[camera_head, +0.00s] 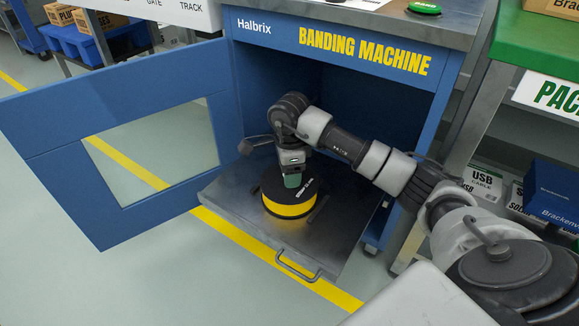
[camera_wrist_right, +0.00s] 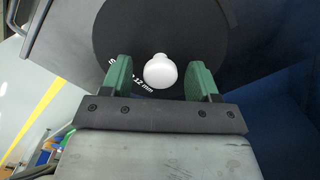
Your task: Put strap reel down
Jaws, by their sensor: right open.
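The strap reel (camera_head: 287,205), black on top with a yellow band around its side, lies flat on the pulled-out metal tray (camera_head: 235,193) of the blue banding machine (camera_head: 345,52). My right gripper (camera_head: 292,182) points down over the reel's top. In the right wrist view the reel's black top (camera_wrist_right: 160,22) has a white knob (camera_wrist_right: 160,71). The green fingers of my right gripper (camera_wrist_right: 159,82) stand apart on either side of the knob, with gaps to both. My left gripper is not in view.
The machine's blue windowed door (camera_head: 50,157) stands open at left. The tray has a front handle (camera_head: 298,268). A green-topped packing table (camera_head: 540,48) with boxes (camera_head: 553,190) under it stands at right. The floor in front is clear.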

